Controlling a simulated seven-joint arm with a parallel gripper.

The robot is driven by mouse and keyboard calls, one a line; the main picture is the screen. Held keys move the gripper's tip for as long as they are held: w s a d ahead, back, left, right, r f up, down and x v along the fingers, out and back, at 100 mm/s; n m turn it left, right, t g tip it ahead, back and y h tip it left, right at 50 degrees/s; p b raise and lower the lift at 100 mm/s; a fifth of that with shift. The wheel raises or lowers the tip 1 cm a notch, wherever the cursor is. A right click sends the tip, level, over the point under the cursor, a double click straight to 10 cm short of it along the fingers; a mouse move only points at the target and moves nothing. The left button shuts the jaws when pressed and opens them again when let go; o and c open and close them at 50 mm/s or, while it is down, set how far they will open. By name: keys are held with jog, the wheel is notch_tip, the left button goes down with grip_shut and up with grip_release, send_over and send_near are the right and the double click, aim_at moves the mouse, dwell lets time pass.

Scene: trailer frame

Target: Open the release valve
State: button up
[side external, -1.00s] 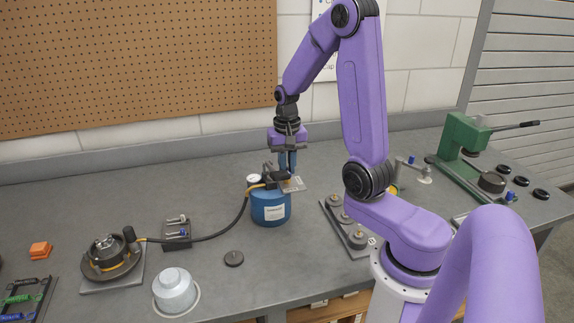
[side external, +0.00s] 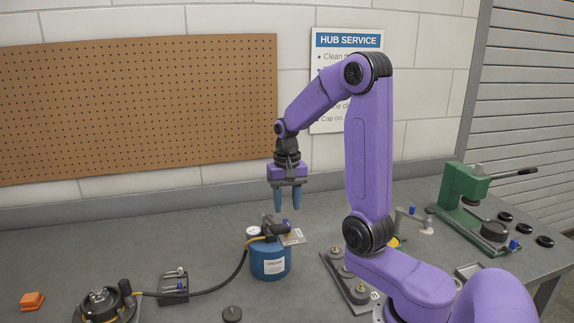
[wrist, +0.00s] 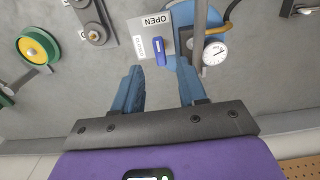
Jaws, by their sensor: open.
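The release valve has a small blue lever (wrist: 160,50) on a light plate (wrist: 184,15) with an OPEN label and a CLOSED label. In the wrist view the lever lies next to the CLOSED label, with OPEN beyond one end; its exact setting is hard to tell. The plate and lever also show on top of the blue tank (side external: 270,262) in the side view. My gripper (side external: 287,208) is above the valve, fingers pointing down, apart from it. In the wrist view its blue fingers (wrist: 160,88) are spread and empty, with the lever seen between and beyond them.
A round gauge (wrist: 214,53) and a black fitting sit close beside the lever. A hose (side external: 222,283) runs left from the tank to a hub (side external: 100,302). A plate with round posts (side external: 346,272) stands to the right. A green press (side external: 462,190) is farther right.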

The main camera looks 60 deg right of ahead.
notch_tip(320, 180, up, 12)
jog(key=shift+r, duration=0.25)
dwell(0.5)
jog(key=s+a+f+n, duration=0.2)
jog(key=a+f+n, duration=0.1)
jog(key=a+n, duration=0.3)
jog(key=s+a+f+n, duration=0.2)
jog(key=a+f+n, duration=0.15)
jog(key=a, duration=0.55)
jog(key=s+a+f+n, duration=0.2)
jog(key=s+n, duration=0.4)
jog(key=s, duration=0.2)
jog(key=s+a+f+n, duration=0.3)
jog(key=s+n, duration=0.3)
jog(key=s, duration=0.2)
jog(key=shift+s+a, duration=0.25)
jog(key=shift+a, duration=0.05)
